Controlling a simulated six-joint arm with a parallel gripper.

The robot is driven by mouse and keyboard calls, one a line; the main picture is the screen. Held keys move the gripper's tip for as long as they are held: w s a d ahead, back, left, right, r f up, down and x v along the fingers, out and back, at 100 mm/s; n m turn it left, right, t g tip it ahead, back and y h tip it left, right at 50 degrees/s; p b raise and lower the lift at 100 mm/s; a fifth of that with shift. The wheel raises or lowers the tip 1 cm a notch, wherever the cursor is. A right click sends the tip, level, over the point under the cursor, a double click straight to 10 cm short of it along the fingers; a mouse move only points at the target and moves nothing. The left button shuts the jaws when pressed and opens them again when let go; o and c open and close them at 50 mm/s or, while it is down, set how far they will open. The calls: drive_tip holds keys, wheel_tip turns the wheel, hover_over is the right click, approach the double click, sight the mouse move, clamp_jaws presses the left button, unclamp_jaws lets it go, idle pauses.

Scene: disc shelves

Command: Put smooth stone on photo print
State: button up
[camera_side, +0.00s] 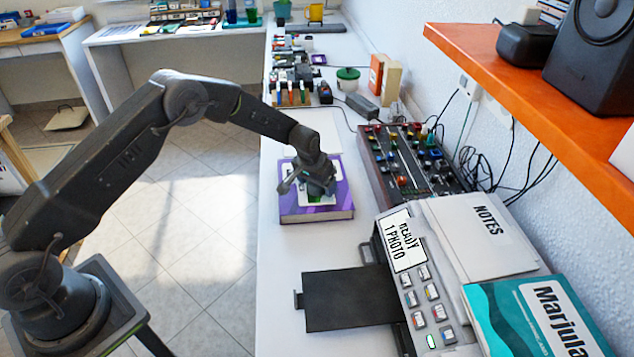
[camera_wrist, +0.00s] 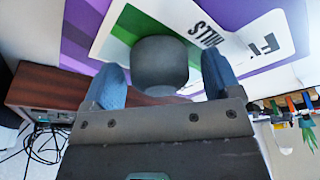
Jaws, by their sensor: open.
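A smooth dark grey stone (camera_wrist: 160,62) sits on a purple book (camera_wrist: 245,72) with a white and green cover panel. In the wrist view my gripper (camera_wrist: 162,76) has its blue fingers on either side of the stone, open, with a gap visible beside it. In the side view my gripper (camera_side: 314,181) is low over the book (camera_side: 318,213) and largely hides the stone. A printer (camera_side: 418,275) has a screen reading "READY 1 PHOTO" and a black tray (camera_side: 350,299) at its left. I cannot make out a separate photo print.
A mixer (camera_side: 408,160) with coloured knobs stands right of the book. A "NOTES" pad (camera_side: 480,235) and a teal book (camera_side: 540,320) lie near the printer. An orange shelf (camera_side: 530,90) overhangs on the right. White bench shows between book and tray.

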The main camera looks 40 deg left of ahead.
drive_tip(key=s+f+v, duration=0.1)
drive_tip(key=s+v, duration=0.1)
drive_tip(key=v, duration=2.1)
drive_tip(key=s+r+t, duration=0.1)
drive_tip(key=s+r, duration=0.8)
drive_tip(key=s, duration=0.1)
drive_tip(key=s+d+r+t, duration=0.1)
drive_tip(key=s, duration=2)
drive_tip(key=shift+s+r+m+t, duration=0.3)
drive_tip(key=shift+m, duration=0.1)
